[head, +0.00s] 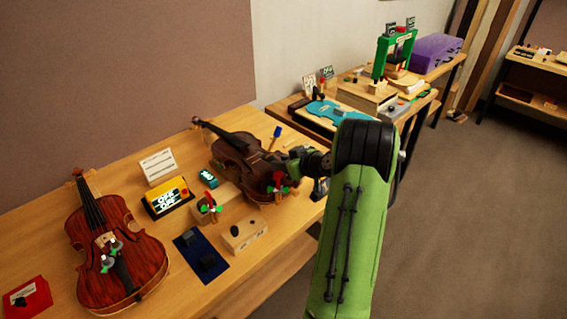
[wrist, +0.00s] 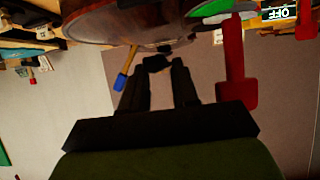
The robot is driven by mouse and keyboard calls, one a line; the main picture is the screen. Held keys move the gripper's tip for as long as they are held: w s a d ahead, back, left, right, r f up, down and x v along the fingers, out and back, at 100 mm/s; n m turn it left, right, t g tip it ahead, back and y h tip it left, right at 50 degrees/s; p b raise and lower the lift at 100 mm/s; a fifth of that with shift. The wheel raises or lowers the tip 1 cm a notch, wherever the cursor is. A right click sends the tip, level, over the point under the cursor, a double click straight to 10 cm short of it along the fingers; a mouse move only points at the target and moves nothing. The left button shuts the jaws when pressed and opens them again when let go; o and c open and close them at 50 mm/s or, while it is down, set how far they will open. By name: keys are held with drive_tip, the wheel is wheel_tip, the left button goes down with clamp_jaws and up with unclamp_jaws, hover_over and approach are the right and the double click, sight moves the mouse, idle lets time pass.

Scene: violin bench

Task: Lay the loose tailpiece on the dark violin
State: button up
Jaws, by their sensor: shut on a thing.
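The dark violin (head: 228,150) lies on the bench with its neck towards the back wall. Its body (wrist: 110,22) fills the top of the wrist view. My gripper (head: 283,165) is at the violin's near right side. In the wrist view my gripper (wrist: 167,62) is shut on a small dark piece (wrist: 165,48), which looks like the loose tailpiece. The piece is close to the violin's edge; whether it touches cannot be told. My arm and gripper hide it in the head view.
A red clamp (wrist: 234,65) with green parts stands close beside my gripper. A blue-tipped tool (head: 277,132) lies behind the violin. A red-brown violin (head: 150,248), a blue mat (head: 212,270) and a wooden block (head: 243,237) are to the left.

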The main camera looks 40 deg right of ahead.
drive_tip(key=shift+f+b, duration=0.85)
drive_tip(key=shift+b, duration=0.1)
drive_tip(key=shift+r+p, duration=0.8)
drive_tip(key=shift+r, duration=0.7)
drive_tip(key=shift+f+b, duration=0.1)
drive_tip(key=shift+b, duration=0.25)
drive_tip(key=shift+b, duration=0.8)
idle(0.4)
drive_tip(key=shift+f+b, duration=1.4)
drive_tip(key=shift+b, duration=0.25)
drive_tip(key=o, duration=1.1)
